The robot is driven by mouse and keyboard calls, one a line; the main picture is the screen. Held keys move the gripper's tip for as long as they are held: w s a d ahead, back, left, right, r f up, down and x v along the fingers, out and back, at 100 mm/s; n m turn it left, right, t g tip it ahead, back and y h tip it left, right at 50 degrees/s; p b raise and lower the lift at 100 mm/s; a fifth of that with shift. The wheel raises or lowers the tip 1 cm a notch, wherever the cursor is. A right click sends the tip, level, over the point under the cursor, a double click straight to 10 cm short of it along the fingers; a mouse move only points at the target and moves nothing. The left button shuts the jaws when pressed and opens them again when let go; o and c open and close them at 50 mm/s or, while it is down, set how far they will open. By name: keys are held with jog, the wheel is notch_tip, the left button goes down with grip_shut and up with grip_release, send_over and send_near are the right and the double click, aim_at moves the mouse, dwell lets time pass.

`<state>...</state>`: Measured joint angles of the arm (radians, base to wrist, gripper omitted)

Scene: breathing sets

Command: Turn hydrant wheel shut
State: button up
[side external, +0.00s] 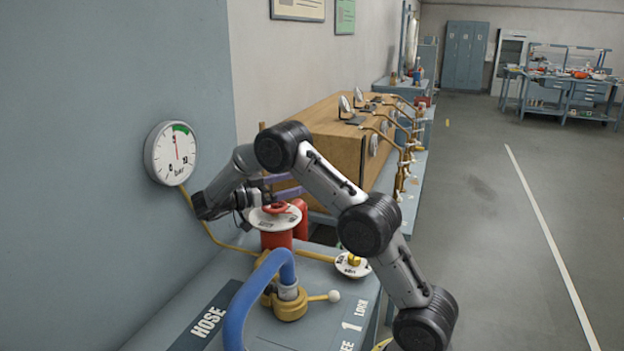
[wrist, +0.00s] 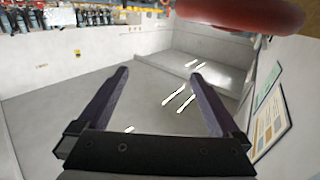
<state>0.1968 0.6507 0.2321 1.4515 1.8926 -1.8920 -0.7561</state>
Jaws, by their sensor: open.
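The red hydrant wheel (side external: 276,208) sits above a white marked disc (side external: 262,220) on top of the red hydrant body (side external: 277,240), beside the blue wall. My gripper (side external: 297,184) is just above and behind the wheel in the side view, its two purple fingers spread apart. In the wrist view my gripper (wrist: 153,74) is open with nothing between its fingers. A blurred red rounded shape, apparently the wheel (wrist: 240,14), fills the top right there, outside the finger gap. I cannot tell whether a finger touches the wheel. My wrist hides part of the hydrant's surroundings.
A round pressure gauge (side external: 171,153) hangs on the wall. A second white disc (side external: 352,266) is at right. A wooden cabinet (side external: 330,125) with brass pipes stands behind.

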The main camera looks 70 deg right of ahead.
jog(key=s+a+r, duration=0.5)
jog(key=s+a, duration=0.1)
jog(key=s, duration=0.2)
jog(key=shift+a+r, duration=0.15)
jog(key=shift+r, duration=0.15)
